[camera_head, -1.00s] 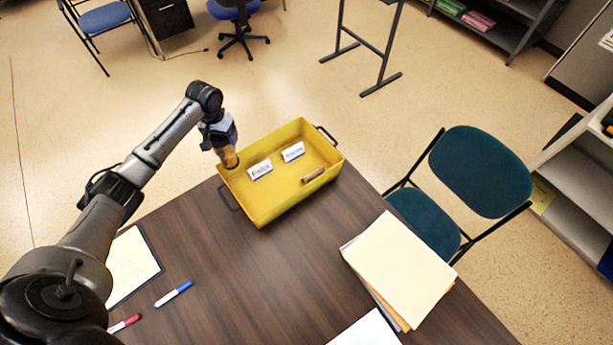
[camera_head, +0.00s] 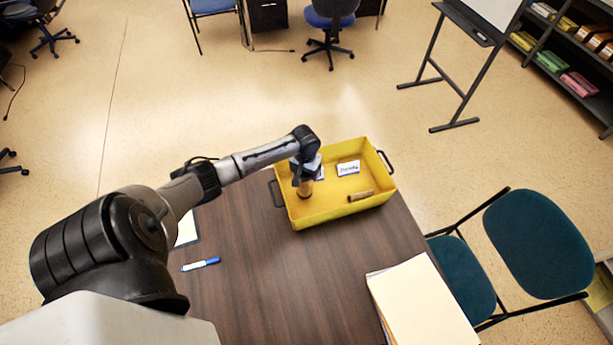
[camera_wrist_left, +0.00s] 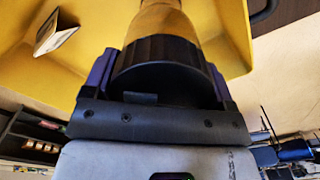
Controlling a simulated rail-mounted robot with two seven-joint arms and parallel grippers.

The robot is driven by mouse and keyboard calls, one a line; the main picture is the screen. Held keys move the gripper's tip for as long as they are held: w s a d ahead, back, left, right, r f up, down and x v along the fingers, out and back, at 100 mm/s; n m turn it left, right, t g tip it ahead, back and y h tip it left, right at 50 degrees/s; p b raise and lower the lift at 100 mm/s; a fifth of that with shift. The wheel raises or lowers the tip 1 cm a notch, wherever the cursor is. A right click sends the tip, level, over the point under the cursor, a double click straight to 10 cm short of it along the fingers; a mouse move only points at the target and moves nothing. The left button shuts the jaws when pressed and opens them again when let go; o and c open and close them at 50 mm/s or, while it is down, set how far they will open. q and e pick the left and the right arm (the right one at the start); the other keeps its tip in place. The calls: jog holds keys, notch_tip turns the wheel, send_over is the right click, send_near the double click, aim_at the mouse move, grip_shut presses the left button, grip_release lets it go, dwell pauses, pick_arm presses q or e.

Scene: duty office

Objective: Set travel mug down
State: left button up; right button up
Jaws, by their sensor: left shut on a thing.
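My left gripper (camera_head: 305,173) is shut on the travel mug (camera_head: 305,188), which has an amber body and a dark band or lid. In the left wrist view, the fingers (camera_wrist_left: 163,88) sit on both sides of the mug's black part (camera_wrist_left: 165,68), and its amber body (camera_wrist_left: 165,22) points away from my wrist. The mug is over the left part of the yellow tray (camera_head: 340,214), looking roughly upright. I cannot tell whether it touches the tray floor. My right gripper is out of view.
In the tray are a white name card (camera_head: 348,168), a second card partly hidden by my gripper, and a tan stick-like piece (camera_head: 360,196). The table's middle is clear.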

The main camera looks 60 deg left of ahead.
pick_arm(q)
jog(key=shift+f, duration=1.65)
jog(key=o, duration=1.3)
